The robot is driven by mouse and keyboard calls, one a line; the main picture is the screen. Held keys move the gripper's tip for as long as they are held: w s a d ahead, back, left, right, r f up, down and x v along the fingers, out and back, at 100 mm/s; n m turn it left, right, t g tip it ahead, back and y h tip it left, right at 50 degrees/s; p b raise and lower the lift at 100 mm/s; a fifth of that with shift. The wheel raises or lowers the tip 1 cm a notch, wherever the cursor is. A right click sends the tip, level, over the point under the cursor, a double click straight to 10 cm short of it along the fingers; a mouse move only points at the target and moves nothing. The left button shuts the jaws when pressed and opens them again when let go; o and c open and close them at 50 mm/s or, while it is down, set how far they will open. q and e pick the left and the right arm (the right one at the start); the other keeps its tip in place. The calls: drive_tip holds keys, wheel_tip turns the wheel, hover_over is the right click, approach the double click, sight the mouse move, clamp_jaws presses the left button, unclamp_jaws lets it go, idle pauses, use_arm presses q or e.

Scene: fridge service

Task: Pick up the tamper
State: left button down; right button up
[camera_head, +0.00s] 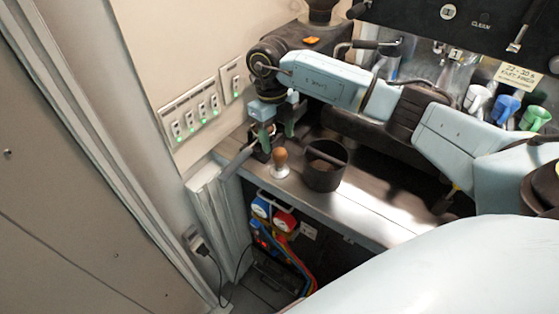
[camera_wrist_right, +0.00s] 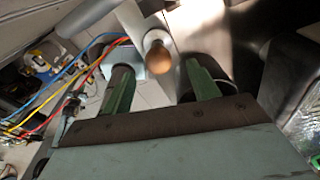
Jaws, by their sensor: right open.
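The tamper (camera_head: 280,162) stands upright on the narrow counter (camera_head: 345,203), with a round wooden handle on top and a pale metal base. My right gripper (camera_head: 277,131) is open, just behind and above the tamper, with its green fingers apart. In the right wrist view the tamper's wooden handle (camera_wrist_right: 157,59) shows in the gap between the two fingers (camera_wrist_right: 158,70), near their tips. Nothing is held. I cannot tell whether either finger touches it. My left gripper is not in view.
A dark knock box (camera_head: 325,167) with a crossbar stands right of the tamper. Wall switches (camera_head: 192,114) are behind. Coloured hoses (camera_head: 287,252) hang below the counter.

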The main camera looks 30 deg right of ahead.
sight(279, 150)
drive_tip(key=shift+s+f+p, duration=0.15)
drive_tip(key=shift+f+p, duration=0.05)
drive_tip(key=shift+f, duration=0.75)
drive_tip(key=shift+s+f+p, duration=0.15)
drive_tip(key=shift+s+f, duration=0.05)
drive_tip(key=shift+f, duration=0.75)
drive_tip(key=shift+s+f+p, duration=0.15)
drive_tip(key=shift+f+p, duration=0.05)
drive_tip(key=shift+f, duration=0.75)
drive_tip(key=c, duration=1.3)
drive_tip(key=shift+o, duration=0.2)
drive_tip(key=shift+r, duration=0.1)
